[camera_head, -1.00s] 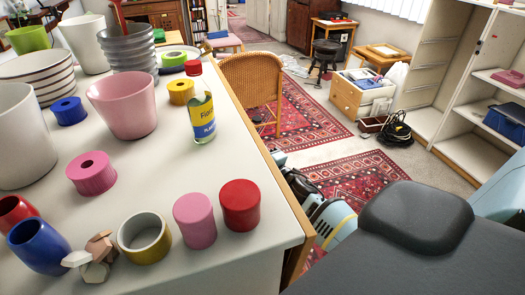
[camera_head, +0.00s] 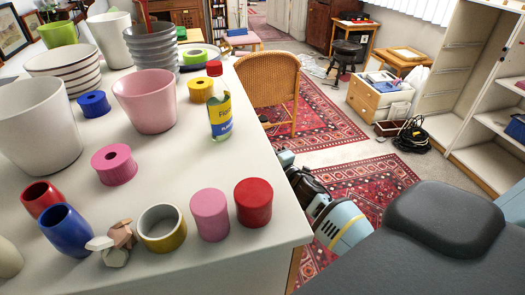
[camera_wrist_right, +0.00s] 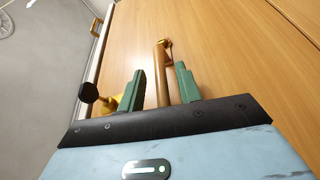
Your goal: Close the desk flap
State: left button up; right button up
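A light wooden panel (camera_wrist_right: 225,70) fills much of the right wrist view; it may be the desk flap, but I cannot tell for sure. A brown bar-like handle (camera_wrist_right: 162,58) stands out from it. My right gripper (camera_wrist_right: 159,70) is open, with its green fingers on either side of the handle in the picture and gaps showing on both sides. In the head view my right wrist (camera_head: 342,225) is beyond the right edge of the white-topped surface, its fingers hard to make out. My left gripper is not in view.
The white top (camera_head: 165,187) carries a pink pot (camera_head: 145,100), a glue bottle (camera_head: 219,118), a red cylinder (camera_head: 253,203) and several other pots and rings. A wicker chair (camera_head: 268,80) stands behind its far right edge. Patterned rugs (camera_head: 355,180) cover the floor at right.

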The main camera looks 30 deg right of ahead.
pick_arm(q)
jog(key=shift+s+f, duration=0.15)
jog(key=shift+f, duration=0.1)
pick_arm(e)
jog(key=s, duration=0.7)
jog(key=shift+s+d+f, duration=0.25)
jog(key=shift+s+d, duration=0.1)
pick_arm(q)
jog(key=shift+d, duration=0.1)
